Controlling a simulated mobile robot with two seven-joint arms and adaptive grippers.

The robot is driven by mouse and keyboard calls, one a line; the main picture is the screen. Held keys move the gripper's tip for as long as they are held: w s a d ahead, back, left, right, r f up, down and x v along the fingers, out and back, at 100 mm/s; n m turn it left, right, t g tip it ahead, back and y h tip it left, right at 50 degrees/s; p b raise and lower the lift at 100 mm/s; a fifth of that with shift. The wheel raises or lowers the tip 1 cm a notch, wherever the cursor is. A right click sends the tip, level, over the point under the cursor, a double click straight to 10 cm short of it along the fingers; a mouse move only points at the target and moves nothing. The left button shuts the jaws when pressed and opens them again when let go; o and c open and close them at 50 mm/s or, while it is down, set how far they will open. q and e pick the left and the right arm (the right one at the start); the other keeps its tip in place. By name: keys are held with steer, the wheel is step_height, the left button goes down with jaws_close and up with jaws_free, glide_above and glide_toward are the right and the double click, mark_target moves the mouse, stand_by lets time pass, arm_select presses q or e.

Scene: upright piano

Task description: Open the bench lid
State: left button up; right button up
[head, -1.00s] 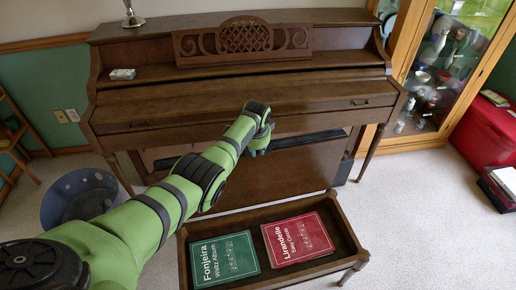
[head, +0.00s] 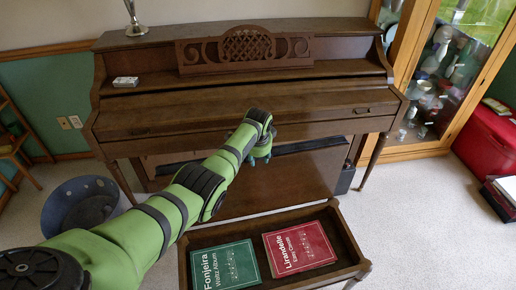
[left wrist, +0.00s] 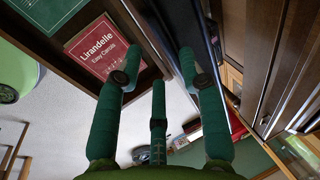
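The piano bench (head: 352,245) stands open in front of the piano, with its inside exposed. Its brown lid (head: 300,178) appears raised upright along the bench's back edge. A green book (head: 224,266) and a red book (head: 298,249) lie inside; the red one also shows in the left wrist view (left wrist: 98,48). My left gripper (head: 262,157) is in front of the lid's upper part, above the bench. In the left wrist view its fingers (left wrist: 158,75) are spread and empty, with one fingertip beside a dark panel edge; contact is unclear. My right gripper is out of view.
The upright piano (head: 240,105) stands behind the bench. A grey bin (head: 82,205) is on the floor at left. A glass cabinet (head: 435,80) and a red chest (head: 488,140) are at right. Carpet is clear right of the bench.

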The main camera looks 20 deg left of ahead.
arm_select(q)
steer(key=v, duration=1.1)
steer(key=shift+r, duration=0.4)
steer(key=shift+s, duration=0.15)
steer(key=shift+c, duration=0.4)
